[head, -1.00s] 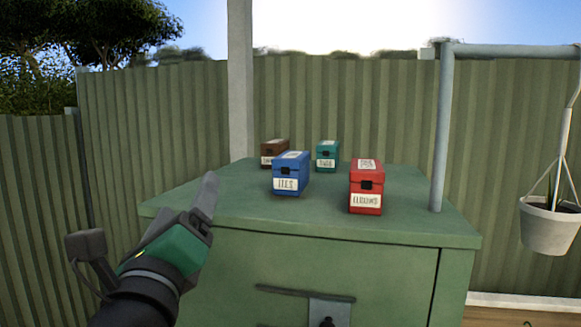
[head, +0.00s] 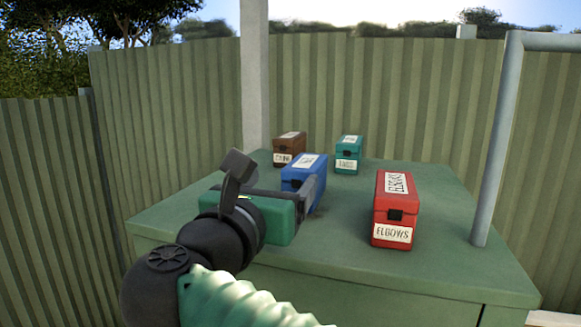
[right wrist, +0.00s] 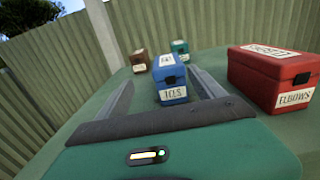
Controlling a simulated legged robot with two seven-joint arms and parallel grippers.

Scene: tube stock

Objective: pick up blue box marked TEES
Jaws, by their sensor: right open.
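The blue box (head: 301,170) stands on the green cabinet top, partly hidden behind my right gripper in the head view. My right gripper (head: 300,188) is open and low over the cabinet top, just in front of the box. In the right wrist view its two fingers (right wrist: 160,80) point toward the box, one on each side of it. I cannot tell whether they touch it. My left gripper is not in view.
A red box marked ELBOWS (head: 395,212) stands to the right, close to the right finger's side in the wrist view. A brown box (head: 289,147) and a teal box (head: 348,153) stand behind. A grey post (head: 497,140) rises at the cabinet top's (head: 440,262) right edge.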

